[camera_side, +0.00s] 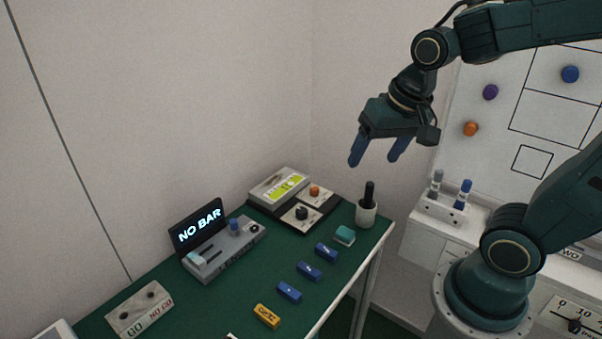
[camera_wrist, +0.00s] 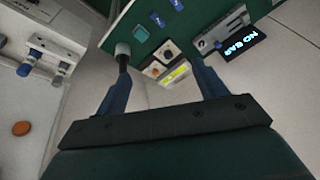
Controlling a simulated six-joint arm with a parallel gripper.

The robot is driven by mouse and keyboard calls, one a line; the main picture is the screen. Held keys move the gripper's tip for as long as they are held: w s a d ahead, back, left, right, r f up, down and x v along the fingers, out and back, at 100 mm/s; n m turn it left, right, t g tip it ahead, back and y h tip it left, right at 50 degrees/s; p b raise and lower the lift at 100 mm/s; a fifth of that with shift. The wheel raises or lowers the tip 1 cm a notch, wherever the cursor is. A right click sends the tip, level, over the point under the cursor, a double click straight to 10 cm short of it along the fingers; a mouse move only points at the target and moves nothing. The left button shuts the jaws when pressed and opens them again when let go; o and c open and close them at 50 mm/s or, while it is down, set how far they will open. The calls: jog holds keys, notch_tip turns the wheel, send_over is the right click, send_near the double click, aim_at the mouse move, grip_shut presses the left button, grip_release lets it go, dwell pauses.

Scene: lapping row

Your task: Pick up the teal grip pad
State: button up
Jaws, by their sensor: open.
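The teal grip pad (camera_side: 345,235) is a small block lying on the green table near its right edge, in front of the white cup. In the wrist view the pad (camera_wrist: 141,33) shows small near the top, on the green surface. My gripper (camera_side: 378,160) is in the air above the back right end of the table, well above the pad and apart from it. Its two blue fingers are spread with nothing between them. In the wrist view the gripper's fingers (camera_wrist: 160,90) reach up on both sides of the picture.
A white cup with a dark handle (camera_side: 367,210) stands close behind the pad. Several blue blocks (camera_side: 309,271) and a yellow block (camera_side: 267,315) line the table's front edge. A grey device with a "NO BAR" display (camera_side: 199,226) and a knob panel (camera_side: 303,211) stand behind.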

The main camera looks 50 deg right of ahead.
jog(key=w+d+f+m+g, duration=0.2)
jog(key=w+d+f+m, duration=0.2)
jog(key=w+f+m, duration=0.3)
jog(key=m+g, duration=0.2)
jog(key=m, duration=0.3)
send_over(345, 231)
notch_tip(345, 231, down, 10)
jog(key=shift+s+a+f, duration=0.15)
jog(key=shift+s+f, duration=0.05)
jog(key=shift+f, duration=0.05)
jog(key=shift+f, duration=0.1)
jog(key=shift+f, duration=4.15)
jog(key=shift+w+f, duration=0.1)
jog(key=shift+f, duration=2.5)
jog(key=c, duration=1.1)
